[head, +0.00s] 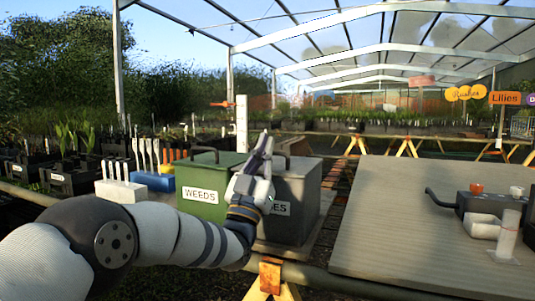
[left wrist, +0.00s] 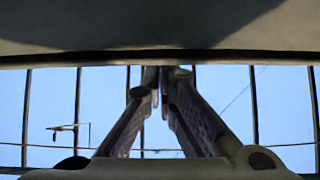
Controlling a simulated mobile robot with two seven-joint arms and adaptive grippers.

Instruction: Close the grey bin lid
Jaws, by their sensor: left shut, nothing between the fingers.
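The grey bin (head: 306,203) stands right of the green bin labelled WEEDS (head: 203,208). Its label ends in "ES"; the rest is hidden behind my left gripper. The grey lid (head: 311,166) looks flat on top of the bin, with a dark handle (head: 302,142); I cannot tell whether it is fully seated. My left gripper (head: 266,138) points upward in front of the lid's left part, fingers together and empty. Whether it touches the lid is unclear. In the left wrist view the fingertips (left wrist: 161,73) meet below a broad grey surface I cannot identify. My right gripper is out of view.
A white rack (head: 122,191) and a blue rack (head: 153,182) with upright tools stand left of the bins. A ridged grey bench top (head: 400,220) lies to the right, mostly clear, with a dark box (head: 480,205) at its right end.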

